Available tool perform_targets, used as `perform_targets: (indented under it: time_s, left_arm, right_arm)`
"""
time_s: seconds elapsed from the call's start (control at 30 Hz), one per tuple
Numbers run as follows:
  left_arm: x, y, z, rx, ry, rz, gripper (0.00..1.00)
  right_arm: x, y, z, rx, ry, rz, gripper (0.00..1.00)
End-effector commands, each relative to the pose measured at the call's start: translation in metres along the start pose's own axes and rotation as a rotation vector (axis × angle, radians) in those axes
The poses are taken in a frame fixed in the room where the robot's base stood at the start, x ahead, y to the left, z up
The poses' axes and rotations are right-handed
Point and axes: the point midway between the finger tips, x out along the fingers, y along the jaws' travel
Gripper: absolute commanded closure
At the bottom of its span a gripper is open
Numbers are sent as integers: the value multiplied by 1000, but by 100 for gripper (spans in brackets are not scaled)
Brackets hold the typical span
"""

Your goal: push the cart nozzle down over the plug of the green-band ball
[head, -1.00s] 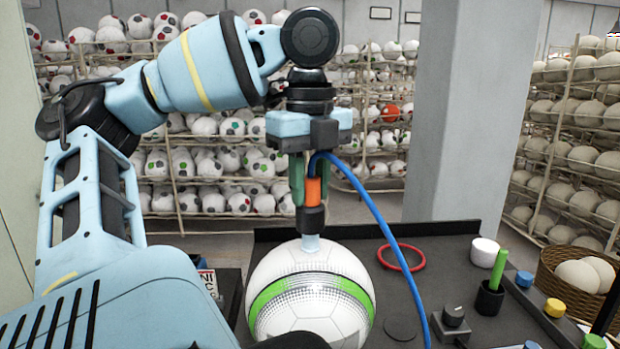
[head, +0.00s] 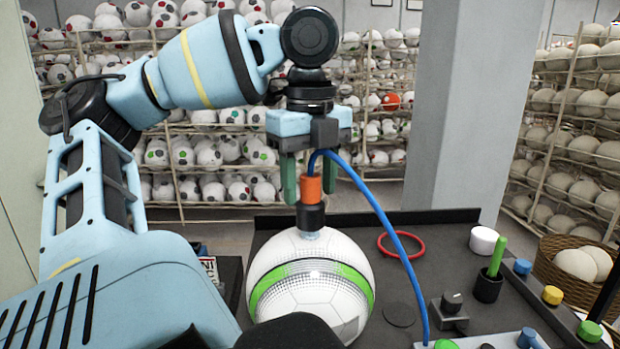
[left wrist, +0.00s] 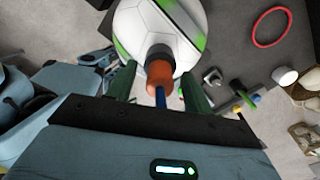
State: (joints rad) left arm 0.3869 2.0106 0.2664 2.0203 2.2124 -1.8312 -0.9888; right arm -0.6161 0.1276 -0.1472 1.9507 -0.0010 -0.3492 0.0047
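A white ball (head: 312,302) with a green band sits on the dark cart top (head: 440,262). The nozzle (head: 311,188), an orange sleeve with a black lower end, stands upright on top of the ball. A small pale piece of the plug (head: 311,236) shows just below the nozzle. My left gripper (head: 310,196) is above the ball, its green fingers apart on either side of the nozzle. In the left wrist view, gaps show between the open fingers (left wrist: 158,70) and the orange sleeve (left wrist: 159,73). My right gripper is not seen.
A blue hose (head: 385,220) arcs from the nozzle down to the right. A red ring (head: 402,252), a white cup (head: 484,240), a black holder with a green stick (head: 489,285) and a knob box (head: 449,312) are on the cart. Racks of balls stand behind.

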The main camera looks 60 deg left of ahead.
Motion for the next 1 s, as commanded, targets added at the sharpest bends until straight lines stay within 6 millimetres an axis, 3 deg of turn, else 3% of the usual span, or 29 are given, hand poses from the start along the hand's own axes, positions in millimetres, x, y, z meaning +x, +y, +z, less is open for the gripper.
perform_targets:
  time_s: [0.37, 0.7, 1.0]
  left_arm:
    - [-7, -1, 0, -2, -1, 0, 49]
    - [-58, -1, 0, -2, -1, 2, 49]
    - [-78, 0, 0, 0, 1, 1, 49]
  right_arm:
    - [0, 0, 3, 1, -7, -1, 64]
    - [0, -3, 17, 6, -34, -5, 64]
    - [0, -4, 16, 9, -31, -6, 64]
